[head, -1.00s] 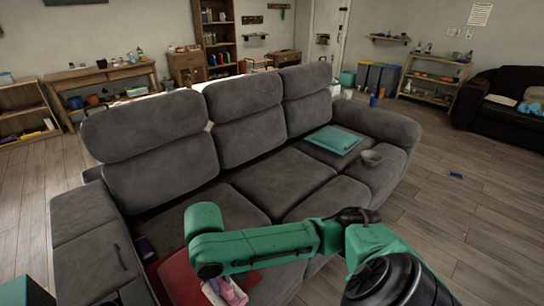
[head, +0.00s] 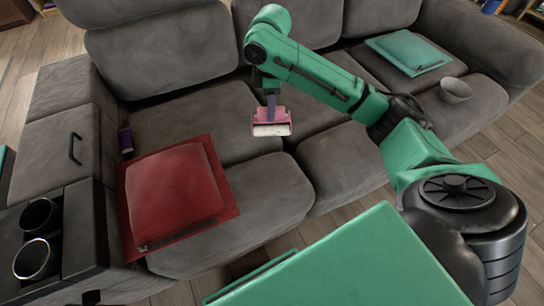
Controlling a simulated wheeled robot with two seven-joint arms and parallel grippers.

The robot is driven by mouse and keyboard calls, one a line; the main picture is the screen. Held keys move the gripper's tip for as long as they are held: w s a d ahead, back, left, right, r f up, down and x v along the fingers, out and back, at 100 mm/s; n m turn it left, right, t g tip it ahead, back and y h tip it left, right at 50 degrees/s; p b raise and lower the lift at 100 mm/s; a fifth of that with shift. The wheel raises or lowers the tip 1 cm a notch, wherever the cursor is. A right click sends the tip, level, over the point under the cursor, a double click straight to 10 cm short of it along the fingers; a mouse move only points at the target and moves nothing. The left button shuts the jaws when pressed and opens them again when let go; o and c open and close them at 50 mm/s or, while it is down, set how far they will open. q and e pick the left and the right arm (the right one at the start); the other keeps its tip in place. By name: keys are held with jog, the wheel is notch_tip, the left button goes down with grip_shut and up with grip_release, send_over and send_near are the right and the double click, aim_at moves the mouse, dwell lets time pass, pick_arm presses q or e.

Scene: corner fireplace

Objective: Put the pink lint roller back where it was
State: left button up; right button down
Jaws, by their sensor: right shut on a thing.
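The pink lint roller (head: 271,129) hangs from my right gripper (head: 271,104), its pale roll lowest. The gripper is shut on it and holds it over the grey sofa (head: 205,115), near the seam between two seat cushions. It looks raised above the seat, though how far is hard to tell. The fingertips are small and partly hidden by the roller. My left gripper does not show.
A teal folded item (head: 408,54) and grey bowl (head: 455,90) are at the right. Two cup holders (head: 38,258) are in the left console. The middle seats are bare.

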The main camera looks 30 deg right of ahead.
notch_tip(320, 180, down, 18)
jog(key=b, duration=0.4)
jog(key=shift+r, duration=0.15)
jog(key=shift+d+f, duration=0.1)
jog(key=shift+f, duration=0.1)
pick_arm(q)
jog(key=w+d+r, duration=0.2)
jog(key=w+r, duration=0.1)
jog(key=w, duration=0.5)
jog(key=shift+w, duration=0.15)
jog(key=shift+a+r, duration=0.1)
pick_arm(e)
jog(key=c, duration=0.7)
grip_release()
jog(key=shift+c, duration=0.2)
